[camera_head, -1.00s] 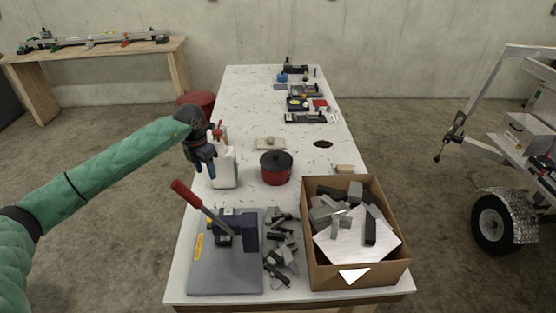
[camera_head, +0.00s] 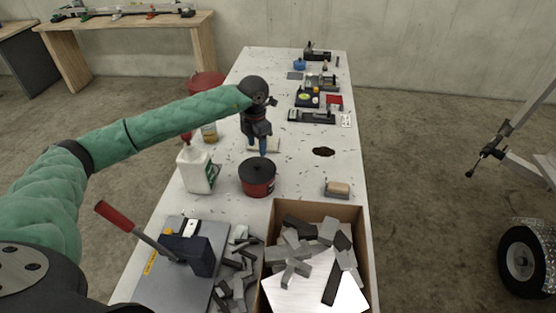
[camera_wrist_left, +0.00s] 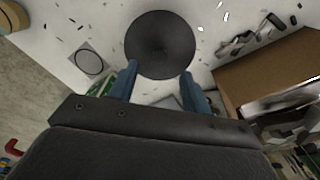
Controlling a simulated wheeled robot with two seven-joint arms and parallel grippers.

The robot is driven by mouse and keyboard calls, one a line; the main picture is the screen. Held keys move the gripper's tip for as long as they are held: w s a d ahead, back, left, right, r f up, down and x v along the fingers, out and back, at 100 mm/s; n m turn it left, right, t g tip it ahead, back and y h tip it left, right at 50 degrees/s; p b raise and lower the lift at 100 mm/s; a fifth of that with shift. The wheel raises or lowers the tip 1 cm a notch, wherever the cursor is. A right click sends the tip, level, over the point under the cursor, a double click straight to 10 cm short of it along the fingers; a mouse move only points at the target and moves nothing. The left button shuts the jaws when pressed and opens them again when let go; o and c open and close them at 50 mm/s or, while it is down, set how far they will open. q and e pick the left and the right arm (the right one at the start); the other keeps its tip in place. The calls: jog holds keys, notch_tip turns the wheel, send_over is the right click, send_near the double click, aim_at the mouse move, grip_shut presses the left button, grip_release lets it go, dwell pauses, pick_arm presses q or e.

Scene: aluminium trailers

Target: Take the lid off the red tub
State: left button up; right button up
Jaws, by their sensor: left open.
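The red tub (camera_head: 258,184) stands on the white table with its dark lid (camera_head: 256,168) on top. My left gripper (camera_head: 262,152) is above the tub's far edge in the head view, pointing down. In the left wrist view the lid (camera_wrist_left: 160,45) is a dark disc just beyond the fingertips. The blue fingers (camera_wrist_left: 158,75) are open, one toward each side of the lid's near edge, with nothing between them that I can see held. Whether they touch the lid I cannot tell. The tub's red side is hidden in the wrist view. My right gripper is not in view.
A white bottle (camera_head: 194,170) stands left of the tub. A cardboard box (camera_head: 318,211) of metal pieces and a lever press (camera_head: 178,262) are in front. A wooden block (camera_head: 337,189) lies to the right. The table between tub and block is clear.

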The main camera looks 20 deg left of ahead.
aim_at(257, 164)
pick_arm(q)
jog(key=shift+s+a+f, duration=0.15)
jog(key=shift+f, duration=0.35)
jog(key=shift+s+a+f, duration=0.1)
jog(key=shift+f, duration=0.35)
notch_tip(257, 164, down, 5)
jog(key=shift+s+d+r, duration=0.1)
jog(key=shift+d+r, duration=0.05)
jog(key=shift+r, duration=0.05)
jog(key=shift+s+f, duration=0.1)
jog(key=shift+f, duration=0.3)
grip_shut()
